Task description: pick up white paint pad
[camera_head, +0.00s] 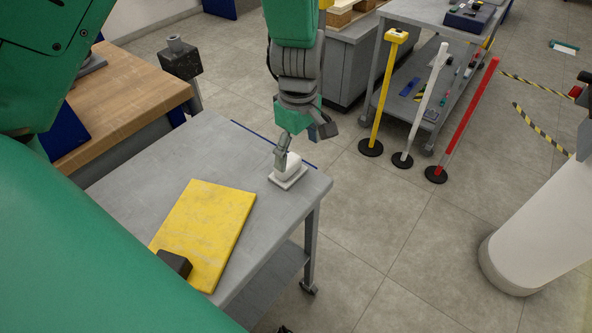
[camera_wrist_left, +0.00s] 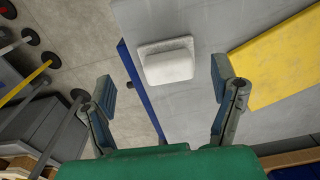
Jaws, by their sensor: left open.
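The white paint pad (camera_head: 288,180) lies near the right far edge of the grey cart top. It has a flat base with a raised block on it. It also shows in the left wrist view (camera_wrist_left: 167,62), whole and unobstructed. My left gripper (camera_head: 299,140) comes down from above, close over the pad, and partly covers it in the head view. In the left wrist view my left gripper (camera_wrist_left: 164,85) is open, with its fingers wide apart and nothing between them. The pad appears beyond the fingertips. My right gripper is not seen.
A yellow board (camera_head: 207,222) lies on the grey cart (camera_head: 178,163), with a dark block (camera_head: 174,263) at its lower left edge. A wooden-topped bench (camera_head: 125,95) stands behind. Yellow, white and red posts (camera_head: 437,175) stand on the floor at right.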

